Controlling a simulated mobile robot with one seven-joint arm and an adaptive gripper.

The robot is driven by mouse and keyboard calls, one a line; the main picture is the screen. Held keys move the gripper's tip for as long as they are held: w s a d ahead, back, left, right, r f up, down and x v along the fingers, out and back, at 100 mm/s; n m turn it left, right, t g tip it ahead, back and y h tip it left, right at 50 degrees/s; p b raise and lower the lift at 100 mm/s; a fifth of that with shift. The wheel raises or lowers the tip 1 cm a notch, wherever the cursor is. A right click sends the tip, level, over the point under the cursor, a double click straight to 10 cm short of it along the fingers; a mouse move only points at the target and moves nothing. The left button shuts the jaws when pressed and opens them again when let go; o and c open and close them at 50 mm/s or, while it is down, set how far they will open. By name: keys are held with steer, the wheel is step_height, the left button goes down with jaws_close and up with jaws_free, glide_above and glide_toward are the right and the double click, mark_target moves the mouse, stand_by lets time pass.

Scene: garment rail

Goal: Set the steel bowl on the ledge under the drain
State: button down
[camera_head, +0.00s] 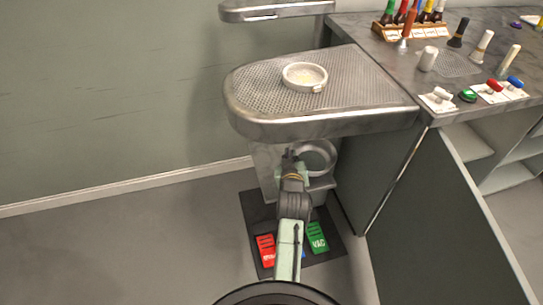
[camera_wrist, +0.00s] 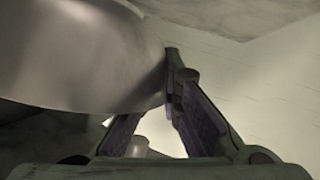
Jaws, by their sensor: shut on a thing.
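The steel bowl (camera_head: 318,158) is under the perforated steel board, partly hidden by its edge and my gripper. My gripper (camera_head: 291,156) is at the bowl's left side in the head view. In the wrist view the bowl (camera_wrist: 85,55) fills the upper left, and my gripper's fingertips (camera_wrist: 172,85) are closed together at its right edge, shut on it. The grey ledge (camera_head: 323,184) shows just below the bowl. I cannot tell whether the bowl touches it. The drain is hidden beneath the board.
The perforated board (camera_head: 345,75) overhangs my arm and carries a small white round dish (camera_head: 305,77). A red pedal (camera_head: 265,250) and a green pedal (camera_head: 317,238) lie on a dark mat. A dark cabinet stands at right; the floor at left is clear.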

steer(key=w+a, duration=0.1)
steer(key=a, duration=0.3)
steer(key=w+a+p, duration=0.1)
steer(key=a, duration=0.1)
steer(key=shift+w+a+f, duration=0.3)
steer(key=shift+a+f, duration=0.05)
steer(key=shift+a, duration=0.05)
steer(key=shift+f, duration=1.75)
steer(key=c, duration=2.2)
jaws_free()
steer(key=shift+f, duration=0.2)
steer(key=shift+c, duration=0.2)
steer(key=o, duration=0.5)
steer(key=shift+r, duration=0.1)
